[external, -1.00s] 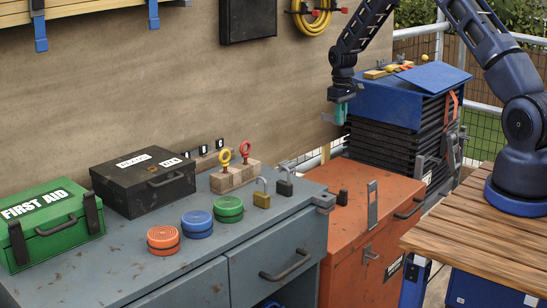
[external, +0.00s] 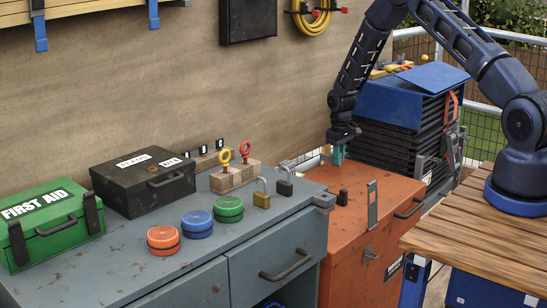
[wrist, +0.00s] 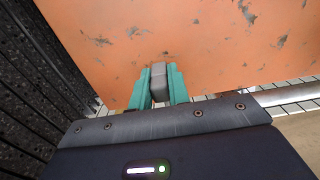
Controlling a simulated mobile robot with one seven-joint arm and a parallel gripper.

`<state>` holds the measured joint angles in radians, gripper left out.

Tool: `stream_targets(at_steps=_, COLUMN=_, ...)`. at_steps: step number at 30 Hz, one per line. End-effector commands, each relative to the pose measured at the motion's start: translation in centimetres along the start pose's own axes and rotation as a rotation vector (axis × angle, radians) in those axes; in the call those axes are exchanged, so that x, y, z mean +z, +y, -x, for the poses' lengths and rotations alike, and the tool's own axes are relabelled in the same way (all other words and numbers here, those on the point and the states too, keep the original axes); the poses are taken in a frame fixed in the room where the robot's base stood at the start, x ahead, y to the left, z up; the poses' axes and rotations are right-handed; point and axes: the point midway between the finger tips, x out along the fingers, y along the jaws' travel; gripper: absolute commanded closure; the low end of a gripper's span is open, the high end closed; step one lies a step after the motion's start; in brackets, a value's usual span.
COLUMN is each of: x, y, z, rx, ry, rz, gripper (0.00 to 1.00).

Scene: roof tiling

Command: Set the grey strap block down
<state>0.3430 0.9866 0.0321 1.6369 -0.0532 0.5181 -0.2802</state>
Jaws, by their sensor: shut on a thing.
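My gripper (external: 338,156) points down over the back of the orange chest (external: 352,225), close to its top. In the wrist view, its teal fingers (wrist: 158,85) are shut on the grey strap block (wrist: 158,76), whose end shows between them. Behind the block is the scratched orange top of the chest. I cannot tell whether the block touches that top. In the external view the block is too small and hidden by the fingers to make out.
A stack of black slabs (external: 400,135) under a blue cover (external: 405,88) stands behind on the right. The grey workbench (external: 110,265) with padlocks is on the left.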

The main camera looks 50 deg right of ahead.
Motion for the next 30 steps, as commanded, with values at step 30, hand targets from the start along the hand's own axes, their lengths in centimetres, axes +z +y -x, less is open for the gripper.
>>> stream_targets(at_steps=30, x=0.0, y=0.0, z=-2.3, rx=0.000, ry=0.001, rz=0.000, gripper=0.60)
